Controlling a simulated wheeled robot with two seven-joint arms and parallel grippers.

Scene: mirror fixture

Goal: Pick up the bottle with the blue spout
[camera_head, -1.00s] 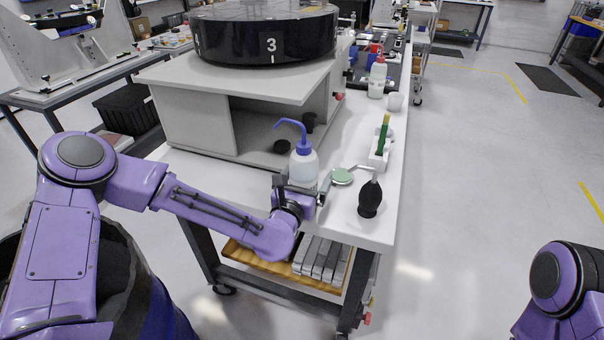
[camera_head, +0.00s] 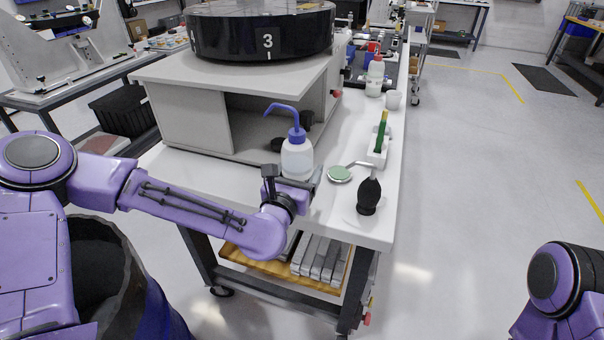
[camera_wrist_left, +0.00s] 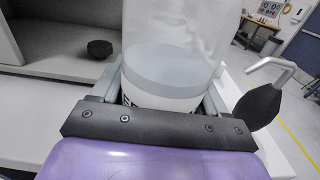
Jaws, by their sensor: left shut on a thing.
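The squeeze bottle with the blue spout (camera_head: 297,158) is translucent white with a blue cap and bent blue tube, and stays upright. My left gripper (camera_head: 291,184) is shut on its lower body. In the left wrist view the bottle (camera_wrist_left: 175,65) sits between the two fingers of the gripper (camera_wrist_left: 163,92), with clear liquid inside; its top is out of that view. The fingers hide its base in the head view, so the gap to the bench cannot be judged well. My right gripper is out of view; only part of that arm shows at lower right.
On the white bench (camera_head: 345,228), a black bulb blower (camera_head: 368,195), a green-topped disc (camera_head: 340,174) and a holder with a green-handled tool (camera_head: 381,145) stand to the right. A grey cabinet (camera_head: 190,118) under a black drum is behind. Another bottle (camera_head: 374,78) stands farther back.

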